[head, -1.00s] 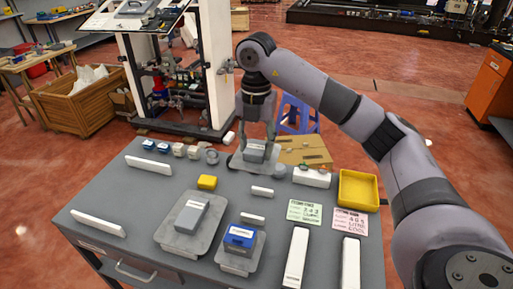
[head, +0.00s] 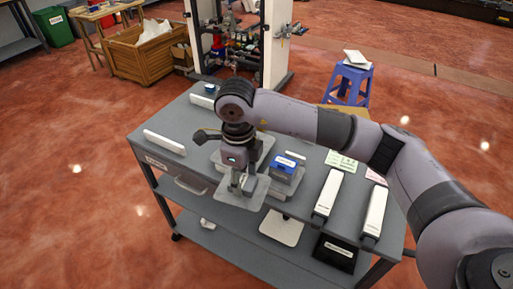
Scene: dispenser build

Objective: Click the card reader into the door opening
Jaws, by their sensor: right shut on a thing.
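My right gripper (head: 241,185) is shut on a grey unit with a broad, light grey plate (head: 254,191). The plate hangs at the front edge of the grey table, tipped toward me; the fingers hide most of the unit's body. I cannot tell whether this unit is the card reader. A blue-topped unit (head: 286,164) sits on its own grey plate just right of the gripper. The white upright (head: 276,45) of the dispenser frame stands behind the table; the door opening cannot be made out. My left gripper is out of view.
White bars (head: 328,192) (head: 374,213) lie on the table's right, another bar (head: 165,142) on its left. A blue stool (head: 350,80) and a wooden crate (head: 147,54) stand behind. A lower shelf (head: 230,238) lies under the tabletop. The floor at left is clear.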

